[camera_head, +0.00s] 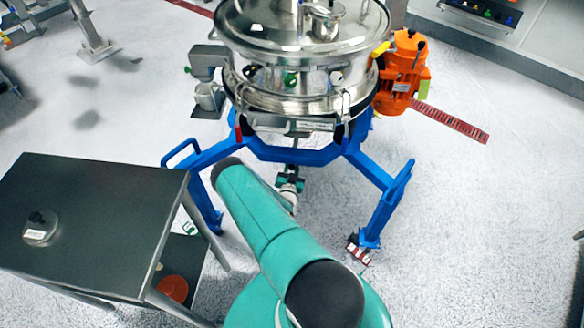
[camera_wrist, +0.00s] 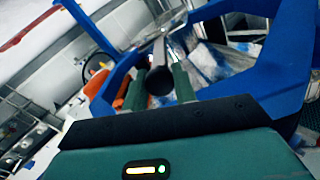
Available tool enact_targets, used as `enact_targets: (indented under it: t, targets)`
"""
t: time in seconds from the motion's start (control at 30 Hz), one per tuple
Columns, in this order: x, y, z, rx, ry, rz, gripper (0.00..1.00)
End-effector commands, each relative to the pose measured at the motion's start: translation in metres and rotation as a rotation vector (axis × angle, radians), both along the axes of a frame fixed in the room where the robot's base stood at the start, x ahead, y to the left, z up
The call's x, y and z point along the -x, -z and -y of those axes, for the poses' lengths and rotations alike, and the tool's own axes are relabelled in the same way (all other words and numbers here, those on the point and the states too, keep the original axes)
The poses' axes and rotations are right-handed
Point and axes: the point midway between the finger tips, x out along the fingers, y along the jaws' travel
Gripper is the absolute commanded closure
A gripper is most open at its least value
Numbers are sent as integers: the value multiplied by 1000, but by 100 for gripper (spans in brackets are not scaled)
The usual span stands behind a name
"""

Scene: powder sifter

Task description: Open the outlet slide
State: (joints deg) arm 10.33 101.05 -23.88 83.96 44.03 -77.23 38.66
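The powder sifter (camera_head: 300,95) is a round steel drum on a blue frame (camera_head: 300,155). In the head view my gripper (camera_head: 290,182) shows small under the front of the frame, beyond my green arm. The slide plate itself is hidden.
A dark-topped table (camera_head: 95,215) with a small steel lidded item (camera_head: 40,229) stands at the left. An orange motor (camera_head: 403,70) is on the sifter's right side. Blue legs (camera_head: 388,205) flank my arm. The floor at right is clear.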

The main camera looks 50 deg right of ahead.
Motion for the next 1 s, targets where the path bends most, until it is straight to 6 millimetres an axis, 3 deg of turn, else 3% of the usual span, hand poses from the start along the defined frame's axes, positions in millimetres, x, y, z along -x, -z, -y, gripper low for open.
enact_targets:
  t: [0.03, 0.1, 0.3, 0.7, 1.0]
  targets:
    - [0, 0, 0, 0, 0, 0, 88]
    - [0, 0, 0, 0, 1, 0, 100]
    - [4, 0, -5, 0, 1, 0, 100]
    - [59, 1, -79, -2, 0, -3, 100]
    - [69, 0, -91, 0, 1, 0, 100]
